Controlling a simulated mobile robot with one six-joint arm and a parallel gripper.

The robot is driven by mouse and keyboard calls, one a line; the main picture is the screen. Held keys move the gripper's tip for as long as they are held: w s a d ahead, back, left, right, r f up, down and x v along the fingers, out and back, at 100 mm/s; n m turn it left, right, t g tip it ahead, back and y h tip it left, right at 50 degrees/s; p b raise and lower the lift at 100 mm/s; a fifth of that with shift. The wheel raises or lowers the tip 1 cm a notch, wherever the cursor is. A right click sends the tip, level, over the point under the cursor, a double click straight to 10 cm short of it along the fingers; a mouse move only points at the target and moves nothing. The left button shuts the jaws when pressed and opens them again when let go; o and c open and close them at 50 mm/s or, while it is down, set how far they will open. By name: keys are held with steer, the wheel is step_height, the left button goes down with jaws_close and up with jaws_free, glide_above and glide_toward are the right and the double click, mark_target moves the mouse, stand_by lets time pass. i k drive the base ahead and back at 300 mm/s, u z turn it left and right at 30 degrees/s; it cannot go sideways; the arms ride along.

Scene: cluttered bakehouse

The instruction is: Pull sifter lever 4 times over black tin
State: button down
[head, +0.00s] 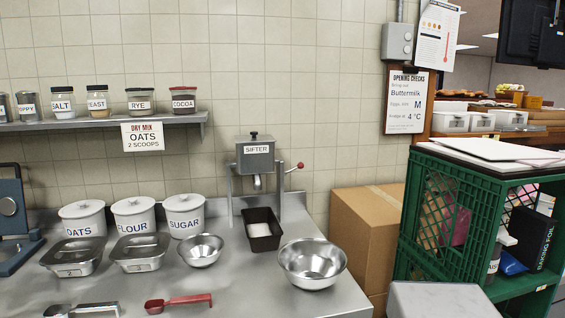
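The sifter (255,162) is a grey labelled box with a dark lid knob, held on a metal stand at the back of the counter. The black tin (266,244) is a rectangular loaf tin standing on the counter below the spout. Some white material (260,231) lies in it. My gripper is not in view.
Metal bowls (312,280) (213,262) flank the tin in front. White labelled canisters (184,230) and steel pans (139,267) stand left. A red scoop (179,302) lies at the front. A cardboard box (365,225) and green crate (455,268) stand right of the counter.

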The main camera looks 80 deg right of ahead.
mark_target(300, 165)
steer(key=u, duration=0.55)
steer(key=k, duration=1)
steer(key=z, duration=0.55)
